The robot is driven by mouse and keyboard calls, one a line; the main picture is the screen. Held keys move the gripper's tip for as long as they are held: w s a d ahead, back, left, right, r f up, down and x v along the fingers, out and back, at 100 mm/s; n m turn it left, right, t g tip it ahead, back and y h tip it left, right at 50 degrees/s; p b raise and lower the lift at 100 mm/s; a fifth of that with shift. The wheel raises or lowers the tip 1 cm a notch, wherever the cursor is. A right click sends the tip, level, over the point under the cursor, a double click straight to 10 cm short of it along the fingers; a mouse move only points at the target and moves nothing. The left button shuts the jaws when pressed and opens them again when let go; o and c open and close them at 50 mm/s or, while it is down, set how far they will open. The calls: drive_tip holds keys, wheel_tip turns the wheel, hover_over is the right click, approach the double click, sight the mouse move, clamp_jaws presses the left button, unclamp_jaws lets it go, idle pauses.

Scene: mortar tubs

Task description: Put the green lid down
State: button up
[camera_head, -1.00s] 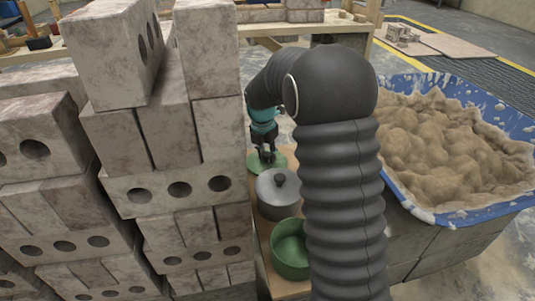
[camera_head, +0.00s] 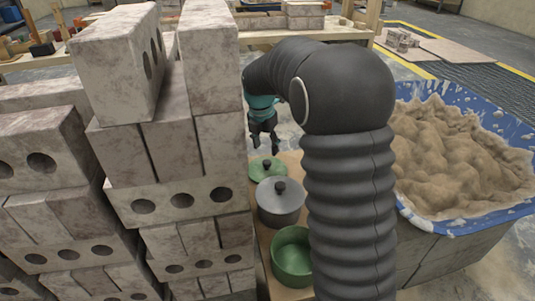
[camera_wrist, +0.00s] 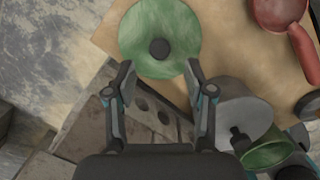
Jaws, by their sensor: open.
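The green lid (camera_head: 267,168) lies flat on the wooden board behind the grey pot, its dark knob upward. In the wrist view the lid (camera_wrist: 185,48) is whole, with nothing gripping it. My gripper (camera_head: 264,140) is above the lid and apart from it. In the wrist view my gripper (camera_wrist: 158,72) is open and empty, its fingertips spread at the lid's near edge. The green tub (camera_head: 291,258) stands uncovered at the front of the board; its rim also shows in the wrist view (camera_wrist: 268,154).
A grey lidded pot (camera_head: 281,203) stands between lid and tub. Stacked bricks (camera_head: 180,195) wall off the left side. A blue trough of mortar (camera_head: 465,150) is at right. A red pan (camera_wrist: 276,12) lies beside the lid in the wrist view.

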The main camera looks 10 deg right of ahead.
drive_tip(key=s+r+m+t, duration=0.1)
drive_tip(key=s+r+m, duration=0.6)
drive_tip(key=s+r, duration=0.25)
drive_tip(key=s+m+t+y, duration=0.1)
drive_tip(key=s+m+t, duration=0.2)
drive_tip(key=s+m, duration=1.7)
drive_tip(key=s+d, duration=0.1)
drive_tip(key=s, duration=0.3)
drive_tip(key=shift+s+f+p, duration=0.15)
drive_tip(key=shift+p, duration=0.15)
